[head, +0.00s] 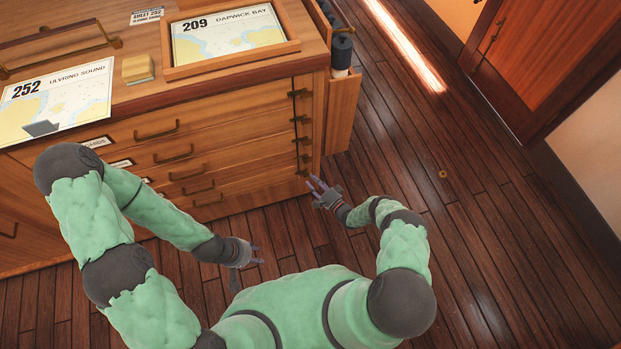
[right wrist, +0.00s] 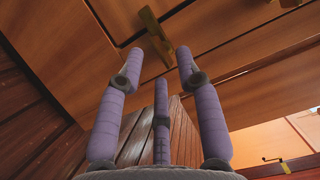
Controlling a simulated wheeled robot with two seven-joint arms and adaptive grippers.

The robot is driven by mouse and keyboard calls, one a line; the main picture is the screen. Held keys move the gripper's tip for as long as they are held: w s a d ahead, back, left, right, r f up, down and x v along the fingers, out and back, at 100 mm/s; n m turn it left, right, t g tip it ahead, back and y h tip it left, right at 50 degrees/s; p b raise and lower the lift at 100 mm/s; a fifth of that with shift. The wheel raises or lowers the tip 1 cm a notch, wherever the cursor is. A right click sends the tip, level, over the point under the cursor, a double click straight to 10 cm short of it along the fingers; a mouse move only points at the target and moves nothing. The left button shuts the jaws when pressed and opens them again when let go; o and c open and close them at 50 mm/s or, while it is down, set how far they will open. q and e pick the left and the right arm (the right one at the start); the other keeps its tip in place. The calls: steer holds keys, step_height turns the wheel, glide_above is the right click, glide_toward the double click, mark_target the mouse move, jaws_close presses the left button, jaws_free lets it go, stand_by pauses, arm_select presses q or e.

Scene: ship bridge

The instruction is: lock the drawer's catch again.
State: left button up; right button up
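The wooden chart chest (head: 225,125) has several shallow drawers with brass handles, and they look shut. Small brass catches run down its right front edge. The lowest catch (head: 303,171) is just beyond my right gripper (head: 315,183). In the right wrist view a brass catch (right wrist: 157,36) lies ahead of and between the spread fingertips of my right gripper (right wrist: 160,62). The fingers are open and hold nothing; I cannot tell whether one touches the catch. The catch's bar looks slanted in that view. My left gripper (head: 257,256) is open and empty, in front of the chest.
Another catch (right wrist: 288,3) shows at the top of the right wrist view. A side rack (head: 342,105) stands right of the catches. Floor to the right is mostly clear.

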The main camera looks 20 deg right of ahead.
steer(key=v, duration=0.9)
steer(key=shift+s, duration=0.15)
steer(key=w+a+r+n+g+h+p, duration=0.3)
steer(key=a+r+n+g+p, duration=0.15)
steer(key=r+g, duration=0.4)
steer(key=s+a+r+n+g+p, duration=0.1)
steer(key=s+a+r+n+g, duration=0.2)
steer(key=s+r, duration=0.6)
steer(key=s+a+r+n+g+p, duration=0.2)
steer(key=s+r, duration=0.7)
steer(key=s, duration=0.6)
steer(key=a+n+g, duration=0.1)
steer(key=a+g, duration=0.1)
steer(key=a, duration=0.1)
steer(key=shift+a+r+h, duration=0.2)
steer(key=shift+r+h, duration=0.1)
